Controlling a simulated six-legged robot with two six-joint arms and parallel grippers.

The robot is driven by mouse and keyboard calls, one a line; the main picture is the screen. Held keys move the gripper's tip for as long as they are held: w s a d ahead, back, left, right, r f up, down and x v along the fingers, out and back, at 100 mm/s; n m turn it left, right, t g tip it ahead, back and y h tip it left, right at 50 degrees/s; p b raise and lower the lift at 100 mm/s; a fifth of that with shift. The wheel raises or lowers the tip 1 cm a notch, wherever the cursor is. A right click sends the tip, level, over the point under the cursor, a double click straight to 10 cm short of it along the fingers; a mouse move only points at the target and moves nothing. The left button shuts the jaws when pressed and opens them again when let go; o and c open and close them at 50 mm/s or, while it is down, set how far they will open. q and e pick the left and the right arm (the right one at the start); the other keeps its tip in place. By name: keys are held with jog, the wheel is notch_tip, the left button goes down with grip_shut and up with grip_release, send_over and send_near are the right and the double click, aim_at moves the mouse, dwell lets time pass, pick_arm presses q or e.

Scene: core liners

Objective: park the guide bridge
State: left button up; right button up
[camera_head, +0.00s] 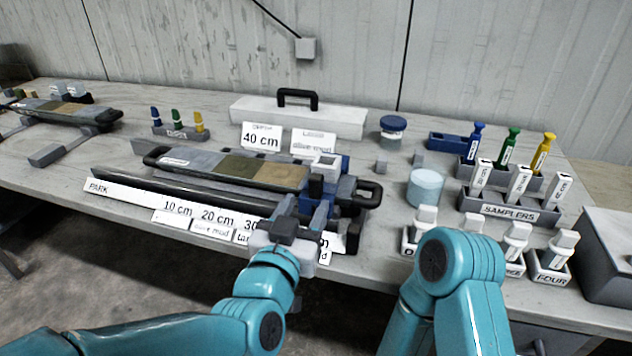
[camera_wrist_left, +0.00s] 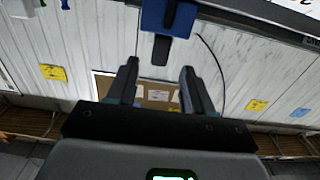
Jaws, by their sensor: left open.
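The guide bridge (camera_head: 326,164) straddles the right part of the core liner (camera_head: 235,166), with a white block on top, blue sides and a black grip (camera_head: 316,184) facing me. My left gripper (camera_head: 314,206) is open just in front of the grip. In the left wrist view the blue bridge part (camera_wrist_left: 180,18) and its black grip (camera_wrist_left: 161,48) show at the top, near and roughly between the open fingertips (camera_wrist_left: 158,68). I cannot tell whether they touch. The PARK label (camera_head: 98,187) is at the left end of the front rail (camera_head: 200,192). My right gripper is out of view.
Depth cards (camera_head: 215,216) line the bench front. A white case (camera_head: 297,115) stands behind the liner. A second liner (camera_head: 62,112) lies far left.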

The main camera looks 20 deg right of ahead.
aim_at(314, 188)
pick_arm(q)
jog(key=x, duration=0.7)
jog(key=shift+w+d+p, duration=0.15)
jog(key=shift+w+p, duration=0.1)
jog(key=shift+p, duration=0.1)
grip_shut()
